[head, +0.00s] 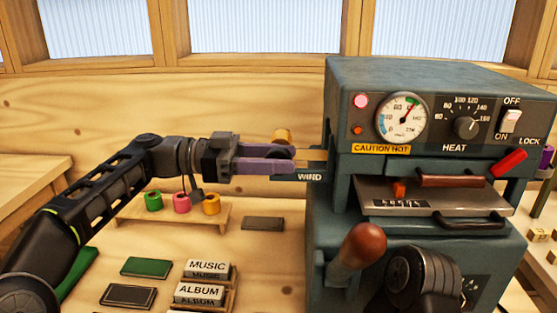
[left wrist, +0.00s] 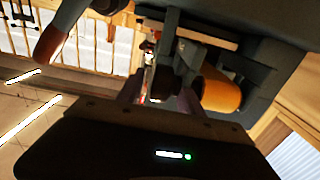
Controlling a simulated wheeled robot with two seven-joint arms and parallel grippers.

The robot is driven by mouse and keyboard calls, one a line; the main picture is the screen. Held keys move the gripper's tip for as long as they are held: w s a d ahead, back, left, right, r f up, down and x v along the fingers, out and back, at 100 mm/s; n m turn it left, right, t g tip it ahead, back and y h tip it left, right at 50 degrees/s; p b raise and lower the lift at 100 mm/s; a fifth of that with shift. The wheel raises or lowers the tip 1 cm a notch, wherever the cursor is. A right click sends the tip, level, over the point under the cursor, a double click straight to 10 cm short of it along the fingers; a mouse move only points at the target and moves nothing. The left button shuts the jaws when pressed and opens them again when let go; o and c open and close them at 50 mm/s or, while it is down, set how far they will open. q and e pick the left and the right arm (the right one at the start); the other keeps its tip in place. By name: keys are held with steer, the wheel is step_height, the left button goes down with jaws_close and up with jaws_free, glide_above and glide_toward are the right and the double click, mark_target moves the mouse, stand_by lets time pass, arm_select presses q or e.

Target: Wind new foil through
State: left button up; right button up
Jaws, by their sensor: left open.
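The green-grey foil press (head: 330,240) stands at the right, with a WIND label (head: 310,177) on its left side. A gold foil roll (head: 283,136) sits at that side, partly hidden behind my left gripper (head: 291,158). The roll shows large in the left wrist view (left wrist: 220,90), right of the fingers. My left gripper is open, its purple fingers reaching to the press's left side by the label; whether they touch anything is hidden. A gold strip (head: 314,155) runs between the roll area and the press.
Green (head: 153,201), pink (head: 182,203) and gold (head: 211,204) rolls stand on a wooden rack (head: 135,213). MUSIC (head: 207,266) and ALBUM (head: 199,290) blocks lie in front. A lever with a brown knob (head: 363,244) juts from the press, which bears a CAUTION HOT label (head: 381,149).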

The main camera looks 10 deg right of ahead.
arm_select(q)
jaws_close()
stand_by(0.3)
stand_by(0.3)
steer(key=shift+r+y+p, duration=0.25)
steer(key=shift+y+p, duration=0.05)
steer(key=shift+p, duration=0.55)
steer(key=t+y+p, duration=0.1)
steer(key=y+p, duration=0.4)
steer(key=p, duration=0.4)
steer(key=shift+d+r, duration=0.1)
steer(key=shift+d, duration=0.05)
steer(key=shift+t+y+p, duration=0.3)
steer(key=shift+y+p, duration=0.1)
steer(key=shift+p, duration=0.45)
steer(key=shift+f+y, duration=0.3)
steer(key=shift+f, duration=0.05)
